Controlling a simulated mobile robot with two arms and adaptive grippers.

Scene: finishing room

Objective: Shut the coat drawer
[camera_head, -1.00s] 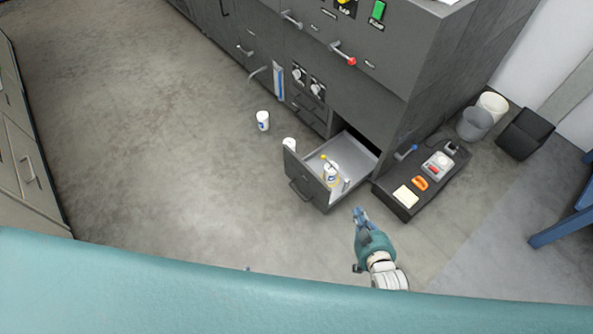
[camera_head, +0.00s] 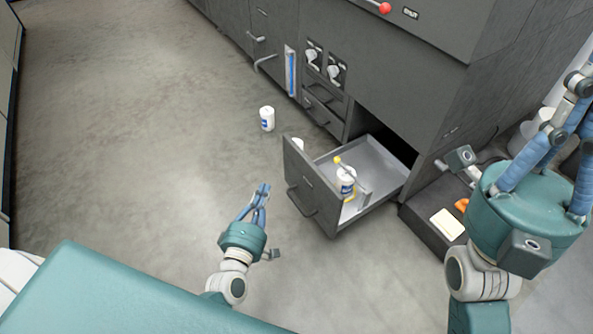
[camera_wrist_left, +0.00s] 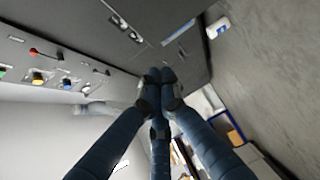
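An open dark grey drawer (camera_head: 300,172) juts from the lower part of the cabinet in the head view, its front facing left toward the open floor. Its bar handle (camera_head: 302,203) is on the front. A white container with a yellow top (camera_head: 346,185) stands inside, beside a thin grey item. The drawer's label is too small to read. My left gripper (camera_head: 262,190) is low, left of the handle and apart from it; its fingers meet, empty, in the left wrist view (camera_wrist_left: 160,74). My right gripper (camera_head: 575,100) is large at the right, its fingertips not clear.
A white container (camera_head: 267,118) stands on the floor left of the drawer; another (camera_head: 298,144) is partly hidden behind the drawer front. A dark low platform (camera_head: 426,214) with a pale pad (camera_head: 446,224) sits right of the drawer.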

